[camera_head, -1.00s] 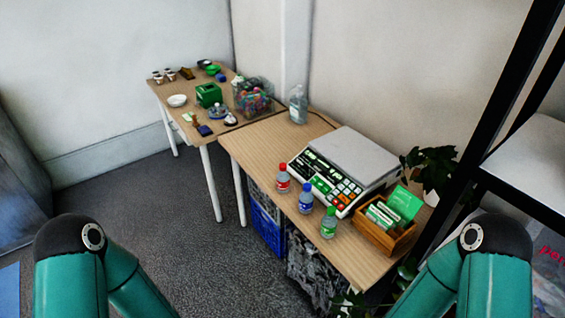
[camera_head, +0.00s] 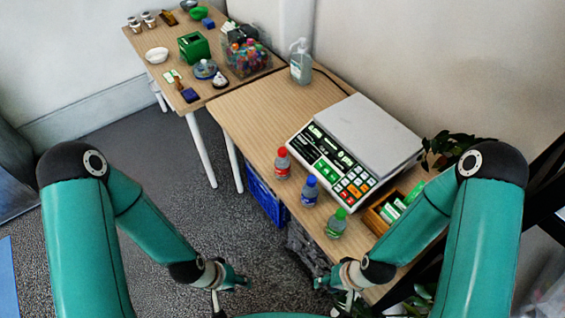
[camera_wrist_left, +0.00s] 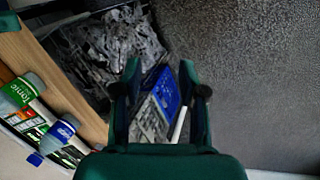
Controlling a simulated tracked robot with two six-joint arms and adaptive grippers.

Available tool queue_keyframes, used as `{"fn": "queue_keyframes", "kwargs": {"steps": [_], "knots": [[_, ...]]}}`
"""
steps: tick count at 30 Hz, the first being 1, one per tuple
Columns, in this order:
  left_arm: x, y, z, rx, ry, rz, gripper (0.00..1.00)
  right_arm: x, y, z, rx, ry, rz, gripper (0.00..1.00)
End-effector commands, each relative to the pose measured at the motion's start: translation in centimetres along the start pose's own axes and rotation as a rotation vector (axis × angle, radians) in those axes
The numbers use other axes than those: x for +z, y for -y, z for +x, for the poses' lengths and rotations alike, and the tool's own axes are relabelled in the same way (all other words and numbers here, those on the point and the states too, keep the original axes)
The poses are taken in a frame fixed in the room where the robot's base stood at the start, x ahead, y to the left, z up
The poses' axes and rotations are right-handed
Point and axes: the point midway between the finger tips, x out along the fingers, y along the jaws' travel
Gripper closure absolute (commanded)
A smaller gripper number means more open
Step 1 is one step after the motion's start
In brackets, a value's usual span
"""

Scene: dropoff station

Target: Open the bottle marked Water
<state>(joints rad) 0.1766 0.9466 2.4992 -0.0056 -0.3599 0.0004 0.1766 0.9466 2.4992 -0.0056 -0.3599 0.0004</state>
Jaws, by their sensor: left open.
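Three small clear bottles stand upright along the front edge of the near table: a red-capped bottle (camera_head: 282,164), a blue-capped bottle (camera_head: 309,192) and a green-capped bottle (camera_head: 337,225). In the left wrist view the green-labelled bottle (camera_wrist_left: 20,92) reads "Tonic". The blue-labelled bottle (camera_wrist_left: 58,136) also shows there, its lettering hard to make out. My left gripper (camera_head: 231,286) is open and empty, in front of the table and left of the bottles; its spread fingers show in the left wrist view (camera_wrist_left: 160,80). My right gripper (camera_head: 330,291) looks open and empty, below the green-capped bottle.
A scale (camera_head: 355,150) stands behind the bottles. A wooden box (camera_head: 375,221) with packets is at the right, partly behind my right arm. A pump bottle (camera_head: 300,62) stands at the back. A blue crate (camera_head: 262,195) is under the table. The floor at left is clear.

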Motion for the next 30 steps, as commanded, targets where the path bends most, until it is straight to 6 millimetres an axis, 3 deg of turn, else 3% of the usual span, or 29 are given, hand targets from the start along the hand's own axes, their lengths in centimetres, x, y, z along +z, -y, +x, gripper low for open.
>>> {"fn": "queue_keyframes", "kwargs": {"steps": [2,5,8,10,14,18,21,24,30], "knots": [[0.0,0.0,0.0,0.000,0.000,0.000,0.58,0.0,0.0,0.0,0.000,0.000,0.000,0.60],[-0.3,-0.1,0.1,0.000,-0.010,0.006,0.43,0.0,-0.1,0.1,0.000,0.000,0.000,0.60],[-2.3,-0.6,1.0,-0.003,-0.084,0.049,0.27,0.0,-0.3,1.0,0.000,0.000,0.000,0.60],[-4.9,-1.6,1.8,-0.008,-0.185,0.109,0.16,0.0,-0.7,1.9,0.000,0.000,0.000,0.60],[-11.7,-5.0,2.4,-0.023,-0.464,0.269,0.16,0.0,-1.5,4.2,0.000,0.000,0.000,0.60],[-17.6,-10.0,0.7,-0.043,-0.782,0.429,0.16,-0.1,-2.3,6.4,0.000,0.000,0.000,0.60],[-19.9,-13.1,-1.1,-0.057,-0.955,0.504,0.16,-0.1,-2.6,7.3,0.000,0.000,0.000,0.60],[-21.2,-14.8,-2.5,-0.069,-1.057,0.540,0.16,-0.1,-2.7,7.6,0.000,-0.001,0.000,0.60],[-23.6,-15.9,-2.2,-0.076,-1.092,0.549,0.16,-0.1,-2.5,6.8,0.000,-0.001,0.000,0.60]]}}
